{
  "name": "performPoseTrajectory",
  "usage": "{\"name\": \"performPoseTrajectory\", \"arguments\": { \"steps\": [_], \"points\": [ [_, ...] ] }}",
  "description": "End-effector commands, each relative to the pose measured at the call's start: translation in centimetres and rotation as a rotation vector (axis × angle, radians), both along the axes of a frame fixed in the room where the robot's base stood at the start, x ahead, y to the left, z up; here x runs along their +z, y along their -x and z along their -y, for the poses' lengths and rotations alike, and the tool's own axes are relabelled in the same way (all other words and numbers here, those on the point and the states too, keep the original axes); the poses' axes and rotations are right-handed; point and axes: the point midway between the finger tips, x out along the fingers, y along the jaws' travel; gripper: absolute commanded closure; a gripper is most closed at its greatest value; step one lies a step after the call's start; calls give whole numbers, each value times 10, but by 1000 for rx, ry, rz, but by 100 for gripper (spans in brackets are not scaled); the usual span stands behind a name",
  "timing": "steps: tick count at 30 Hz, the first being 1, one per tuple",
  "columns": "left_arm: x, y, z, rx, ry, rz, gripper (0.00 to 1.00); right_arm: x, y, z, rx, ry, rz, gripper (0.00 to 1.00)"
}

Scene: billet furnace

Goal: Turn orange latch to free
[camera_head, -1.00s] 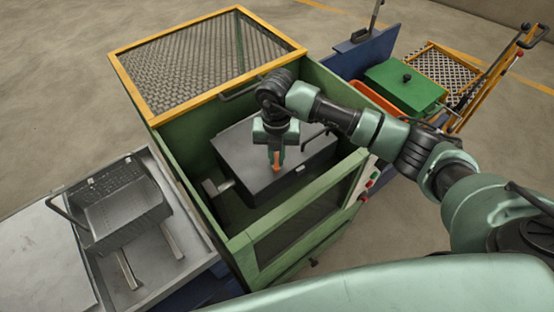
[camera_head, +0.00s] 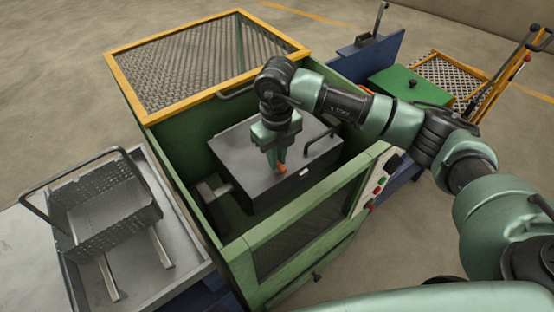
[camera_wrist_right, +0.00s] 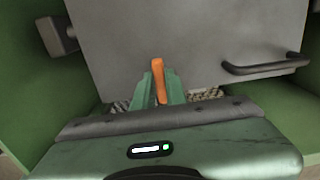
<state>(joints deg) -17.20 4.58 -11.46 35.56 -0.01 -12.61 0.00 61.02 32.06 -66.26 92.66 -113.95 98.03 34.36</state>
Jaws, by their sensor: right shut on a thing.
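The orange latch (camera_head: 281,167) is on the dark grey box (camera_head: 236,151) inside the green furnace cabinet. My right gripper (camera_head: 278,163) reaches down from above and is shut on the latch. In the right wrist view the orange latch (camera_wrist_right: 158,78) stands up between the two green fingertips (camera_wrist_right: 159,86). My left gripper is in neither view.
A perforated metal basket (camera_head: 107,208) stands on a tray at left. A green-lidded bin (camera_head: 408,90) and trolley stand at right.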

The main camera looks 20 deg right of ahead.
Motion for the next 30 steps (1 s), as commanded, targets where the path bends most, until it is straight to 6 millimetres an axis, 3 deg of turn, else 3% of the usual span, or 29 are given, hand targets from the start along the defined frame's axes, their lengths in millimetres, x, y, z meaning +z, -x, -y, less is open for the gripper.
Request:
{"name": "performPoseTrajectory", "arguments": {
  "steps": [16, 17, 19, 30],
  "points": [
    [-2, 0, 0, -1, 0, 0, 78, 1, -1, 0, 26, 0, 3, 100],
    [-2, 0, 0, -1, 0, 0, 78, 1, -1, 0, 26, 0, 3, 82],
    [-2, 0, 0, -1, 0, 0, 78, 1, -1, 0, 25, 0, 2, 65],
    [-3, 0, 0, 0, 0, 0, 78, 4, -1, 0, 24, -1, 3, 65]
  ]
}}
